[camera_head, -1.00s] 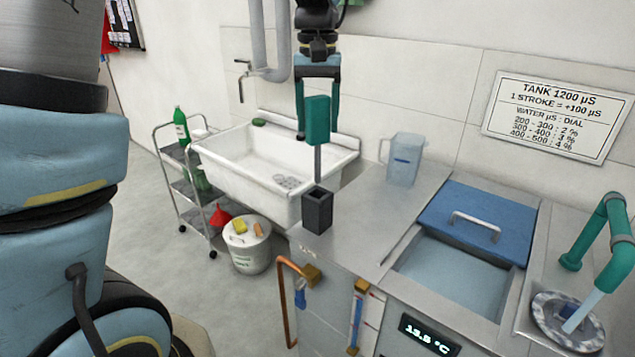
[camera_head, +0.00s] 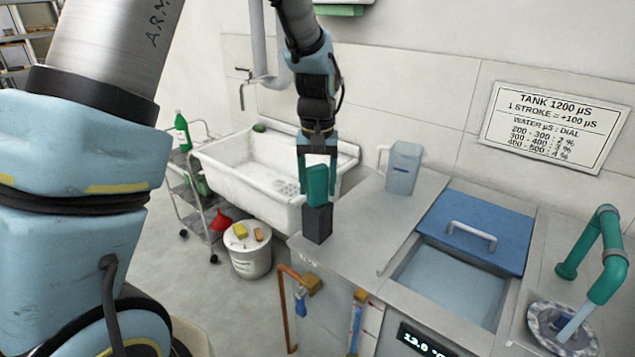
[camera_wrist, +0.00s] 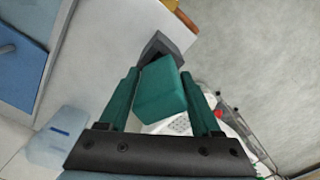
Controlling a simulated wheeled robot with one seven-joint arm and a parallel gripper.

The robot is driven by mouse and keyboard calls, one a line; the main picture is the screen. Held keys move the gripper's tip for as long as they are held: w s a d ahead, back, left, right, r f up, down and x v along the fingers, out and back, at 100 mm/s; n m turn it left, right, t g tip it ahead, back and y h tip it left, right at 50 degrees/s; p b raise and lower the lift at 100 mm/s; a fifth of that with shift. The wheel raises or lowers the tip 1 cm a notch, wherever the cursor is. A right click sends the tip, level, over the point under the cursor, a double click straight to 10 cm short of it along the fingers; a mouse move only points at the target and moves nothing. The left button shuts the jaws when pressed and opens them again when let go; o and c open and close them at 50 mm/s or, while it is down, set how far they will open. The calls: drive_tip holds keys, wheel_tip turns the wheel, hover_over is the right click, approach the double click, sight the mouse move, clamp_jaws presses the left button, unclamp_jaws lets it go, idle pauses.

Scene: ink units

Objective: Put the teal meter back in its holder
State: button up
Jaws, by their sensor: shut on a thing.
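The teal meter (camera_head: 317,184) is upright in my gripper (camera_head: 318,172), between its two fingers. The holder (camera_head: 318,223), a dark grey square cup, stands on the left front corner of the steel counter. The meter's body is right at the holder's top, and its thin probe is no longer visible, hidden inside or behind the holder. In the wrist view, the meter (camera_wrist: 160,92) sits between the teal fingers of my gripper (camera_wrist: 168,90), with the holder (camera_wrist: 163,47) just beyond it. I cannot tell whether the meter rests fully on the holder.
A clear jug (camera_head: 403,168) stands at the back of the counter. A white sink (camera_head: 240,160) lies to the left. A tank with a blue lid (camera_head: 475,232) is to the right. A bucket (camera_head: 250,258) stands on the floor.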

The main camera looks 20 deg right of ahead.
drive_tip(key=o, duration=1.4)
drive_tip(key=shift+f, duration=0.1)
drive_tip(key=shift+o, duration=0.2)
wheel_tip(320, 180, up, 12)
drive_tip(key=shift+r+b, duration=0.1)
drive_tip(key=shift+b, duration=1.1)
drive_tip(key=w+a+f+n, duration=0.1)
drive_tip(key=a+f, duration=0.1)
drive_tip(key=a, duration=0.5)
drive_tip(key=w+a+f+n, duration=0.1)
drive_tip(key=a+f, duration=0.2)
drive_tip(key=a, duration=0.4)
drive_tip(key=s+a+f+n, duration=0.1)
drive_tip(key=s+a+f, duration=0.1)
drive_tip(key=a, duration=0.6)
drive_tip(key=s+a+f+n+t, duration=0.1)
drive_tip(key=s+a+f, duration=0.2)
drive_tip(key=a, duration=0.5)
drive_tip(key=shift+s+a+f+t, duration=0.15)
drive_tip(key=shift+s+f+t, duration=0.15)
drive_tip(key=shift+s, duration=0.3)
